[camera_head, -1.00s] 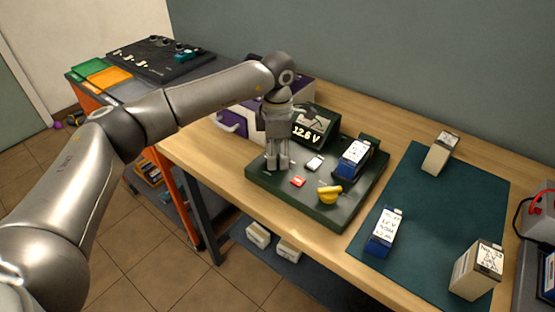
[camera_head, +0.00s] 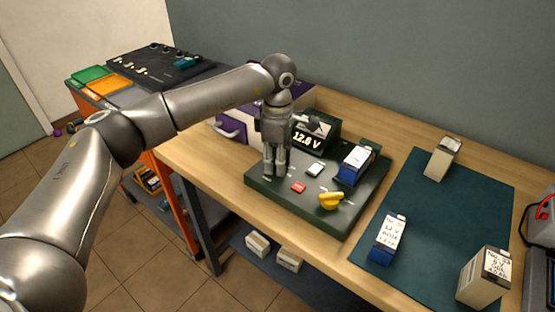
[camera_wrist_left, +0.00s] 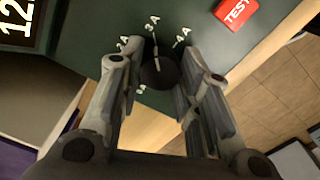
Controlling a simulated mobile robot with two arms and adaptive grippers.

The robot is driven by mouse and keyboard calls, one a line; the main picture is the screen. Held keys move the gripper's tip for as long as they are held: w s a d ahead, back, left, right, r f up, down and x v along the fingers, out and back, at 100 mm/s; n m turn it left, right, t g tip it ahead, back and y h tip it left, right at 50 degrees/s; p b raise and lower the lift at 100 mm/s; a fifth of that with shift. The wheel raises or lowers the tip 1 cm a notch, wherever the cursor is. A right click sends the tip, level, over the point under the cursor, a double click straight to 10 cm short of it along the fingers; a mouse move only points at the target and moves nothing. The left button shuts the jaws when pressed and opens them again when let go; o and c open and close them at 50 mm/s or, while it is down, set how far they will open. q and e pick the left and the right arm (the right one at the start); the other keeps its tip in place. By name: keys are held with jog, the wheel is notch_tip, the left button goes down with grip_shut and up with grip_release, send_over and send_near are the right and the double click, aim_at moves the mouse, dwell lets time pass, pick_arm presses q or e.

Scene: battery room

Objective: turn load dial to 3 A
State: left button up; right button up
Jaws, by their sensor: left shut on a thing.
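The load dial (camera_wrist_left: 160,72) is a round black knob on the dark green tester board (camera_head: 330,220). In the left wrist view it sits between the two fingers of my left gripper (camera_head: 274,168), which is shut on it. A pale line at the dial's edge lies toward the "3 A" label (camera_wrist_left: 152,23). Other labels sit to either side, partly blurred or covered by the fingers. In the head view the gripper points straight down at the board's left part and hides the dial. My right gripper is not in view.
Near the gripper are a red TEST button (camera_head: 298,187), a white switch (camera_head: 315,170), a yellow knob (camera_head: 331,200) and the 12.6 V display (camera_head: 308,138). A blue battery (camera_head: 355,165) stands on the board. More batteries stand on the teal mat (camera_head: 430,225).

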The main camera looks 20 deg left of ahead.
pick_arm(q)
jog(key=shift+w+r, duration=0.1)
jog(key=shift+r, duration=0.1)
jog(key=o, duration=1.1)
jog(key=shift+f, duration=0.1)
jog(key=shift+c, duration=0.2)
notch_tip(320, 180, up, 12)
